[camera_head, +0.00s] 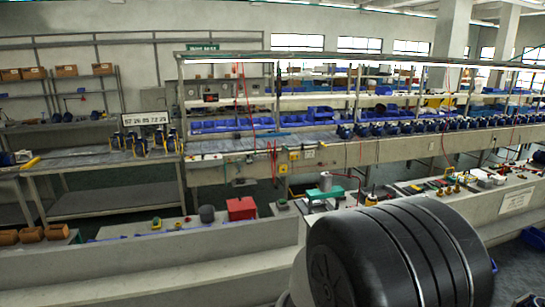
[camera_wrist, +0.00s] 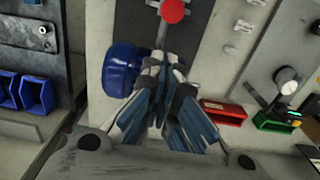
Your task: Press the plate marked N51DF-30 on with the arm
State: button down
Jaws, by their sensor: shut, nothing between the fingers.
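My gripper (camera_wrist: 166,95) is in the middle of the wrist view, its fingers shut with nothing between them. A blue rounded pump or motor body (camera_wrist: 122,70) is just behind and left of the fingers, partly hidden by them; I cannot tell whether they touch. A red round knob (camera_wrist: 173,11) on a grey stem stands above the fingertips. I cannot read the marking N51DF-30 in either view, and I cannot pick out that plate. The head view does not show my gripper.
In the wrist view, blue bins (camera_wrist: 38,92) are at the left; a red bin (camera_wrist: 223,112), a green bin (camera_wrist: 274,123) and a gauge (camera_wrist: 287,86) are at the right. In the head view, a long bench (camera_head: 235,147) carries rows of blue pumps (camera_head: 405,127), and a red box (camera_head: 241,208) stands nearer.

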jog(key=shift+s+f+b, duration=0.1)
jog(key=shift+f+b, duration=0.95)
jog(key=shift+f, duration=0.15)
dwell(1.3)
jog(key=shift+r+p, duration=2.3)
jog(key=shift+r, duration=0.8)
